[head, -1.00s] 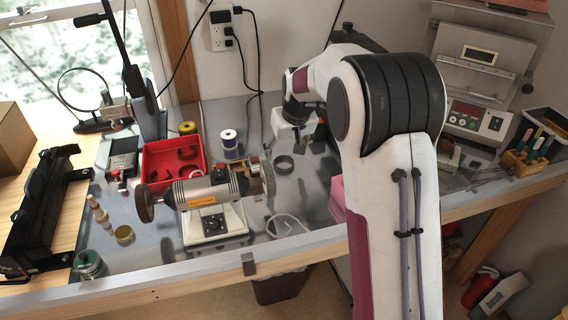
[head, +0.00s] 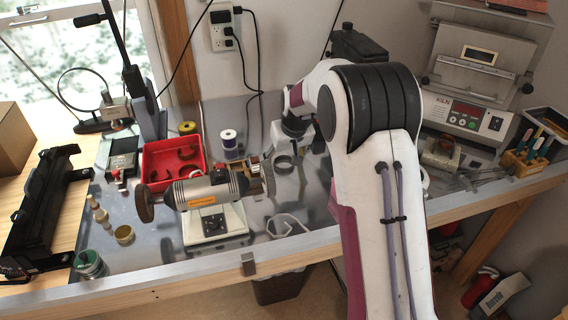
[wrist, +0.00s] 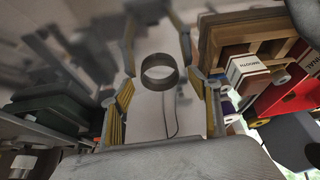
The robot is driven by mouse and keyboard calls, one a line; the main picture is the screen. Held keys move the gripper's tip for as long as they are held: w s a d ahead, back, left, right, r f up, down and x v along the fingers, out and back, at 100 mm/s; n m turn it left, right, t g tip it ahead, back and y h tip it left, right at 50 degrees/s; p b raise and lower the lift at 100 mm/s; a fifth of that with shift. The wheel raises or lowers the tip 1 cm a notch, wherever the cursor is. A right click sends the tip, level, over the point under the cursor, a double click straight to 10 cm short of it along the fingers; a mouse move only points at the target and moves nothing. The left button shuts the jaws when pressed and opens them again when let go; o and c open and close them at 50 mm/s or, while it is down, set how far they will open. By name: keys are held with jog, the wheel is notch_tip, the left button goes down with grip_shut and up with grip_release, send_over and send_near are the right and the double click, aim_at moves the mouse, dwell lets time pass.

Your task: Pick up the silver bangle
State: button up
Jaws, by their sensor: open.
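The silver bangle (head: 284,165) is a dull grey metal ring on the grey bench top, right of the grinding machine's wheel in the head view. It also shows in the wrist view (wrist: 159,86), in the space between my fingers and apart from both. My gripper (wrist: 158,45) is open and empty, with one finger on each side of the bangle in the picture. In the head view, my gripper (head: 290,146) is just behind and above the bangle, partly hidden by my arm.
The grinding machine (head: 203,190) stands close left of the bangle. A kiln (head: 470,85) and tool holder (head: 524,164) stand at the right.

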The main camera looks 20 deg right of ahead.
dwell(0.4)
jog(key=c, duration=1.2)
jog(key=shift+r, duration=0.1)
notch_tip(320, 180, up, 10)
jog(key=shift+f, duration=0.1)
dwell(0.4)
